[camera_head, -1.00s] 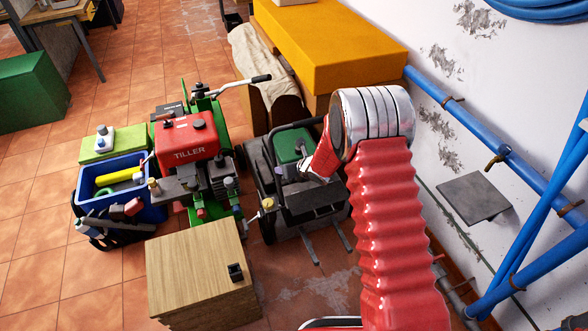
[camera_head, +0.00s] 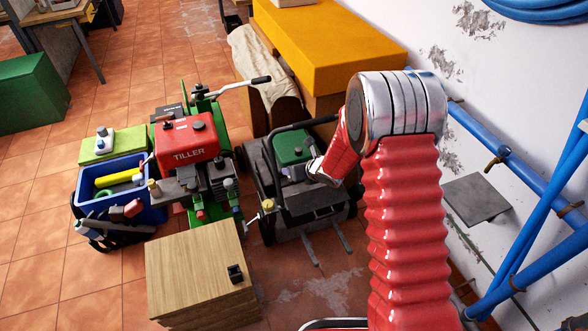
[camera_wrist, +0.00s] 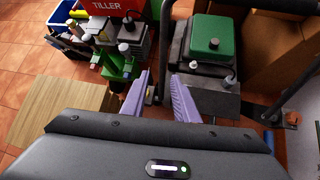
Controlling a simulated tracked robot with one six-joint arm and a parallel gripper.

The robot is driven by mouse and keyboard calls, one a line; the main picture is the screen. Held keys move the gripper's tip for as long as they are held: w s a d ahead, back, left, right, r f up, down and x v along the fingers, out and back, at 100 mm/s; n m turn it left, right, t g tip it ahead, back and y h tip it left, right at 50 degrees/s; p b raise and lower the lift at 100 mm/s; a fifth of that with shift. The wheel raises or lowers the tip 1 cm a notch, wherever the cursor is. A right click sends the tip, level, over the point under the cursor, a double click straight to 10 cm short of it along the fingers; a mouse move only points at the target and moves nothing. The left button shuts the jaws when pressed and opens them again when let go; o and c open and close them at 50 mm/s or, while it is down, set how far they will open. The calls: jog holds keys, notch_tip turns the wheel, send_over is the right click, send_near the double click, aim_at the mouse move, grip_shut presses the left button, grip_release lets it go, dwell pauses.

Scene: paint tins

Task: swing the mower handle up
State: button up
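The mower (camera_head: 291,147) is a dark machine with a green top, on the floor between the tiller and the wall. It also shows in the wrist view (camera_wrist: 213,40). Its black tubular handle (camera_head: 268,158) frames the green top. In the wrist view one handle tube (camera_wrist: 164,50) runs down towards the gap between my fingers; I cannot tell if it lies between them or beyond. My gripper (camera_wrist: 160,80) has two purple fingers, apart and holding nothing visible.
A red and green tiller (camera_head: 188,139) stands close left of the mower. A wooden box (camera_head: 196,265) is in front. A blue crate (camera_head: 153,214) holds tools. A yellow-topped bench (camera_head: 330,42) stands behind, and blue pipes (camera_head: 530,170) run along the right wall.

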jog(key=r+n, duration=0.1)
jog(key=r, duration=0.1)
jog(key=r+n, duration=0.1)
jog(key=r, duration=0.2)
jog(key=s+a+r+n+y, duration=0.1)
jog(key=r, duration=0.1)
jog(key=shift+s+r+n, duration=0.1)
jog(key=shift+r+n, duration=0.2)
jog(key=c, duration=0.6)
jog(key=s+r+n, duration=0.1)
jog(key=r, duration=0.1)
jog(key=s+r+n, duration=0.1)
jog(key=r+n, duration=0.1)
jog(key=r, duration=0.1)
jog(key=s+r+n+y, duration=0.1)
jog(key=r, duration=0.1)
jog(key=shift+s+a+r+g, duration=0.15)
jog(key=shift+a+r+g, duration=0.15)
jog(key=shift+a+r, duration=0.1)
grip_shut()
jog(key=s+d+r+n+g, duration=0.2)
jog(key=s+d+r+n, duration=0.1)
jog(key=s+r+n, duration=1.15)
jog(key=s+d+r+n+h, duration=0.2)
jog(key=s+d+n+h, duration=0.5)
jog(key=s+d, duration=0.9)
jog(key=s+n, duration=0.2)
jog(key=s, duration=0.1)
jog(key=shift+s+d+t+h, duration=0.15)
jog(key=shift+t+h, duration=0.15)
